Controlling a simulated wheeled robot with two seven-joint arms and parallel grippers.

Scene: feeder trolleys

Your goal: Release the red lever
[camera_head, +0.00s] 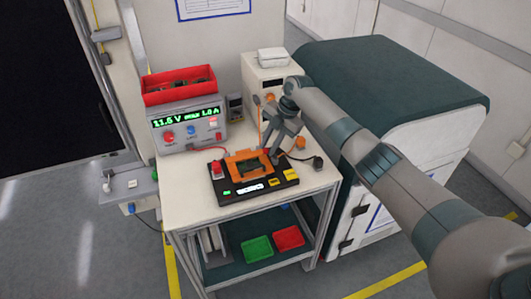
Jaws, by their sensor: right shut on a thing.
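A black test fixture (229,197) with an orange frame (234,164) stands on the white trolley top. A small red part, which looks like the red lever (217,168), is at the fixture's left back corner. A dark board (252,168) shows inside the orange frame. My right gripper (273,155) reaches down from the right to the frame's right side, apart from the red part. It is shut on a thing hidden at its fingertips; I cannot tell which. My left gripper is not in view.
A power supply (189,145) with a lit display stands at the back left, bearing a red bin (178,98). A white box unit (258,70) is behind the fixture. Green (257,249) and red (289,237) trays are on the lower shelf. A large cabinet (400,75) is on the right.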

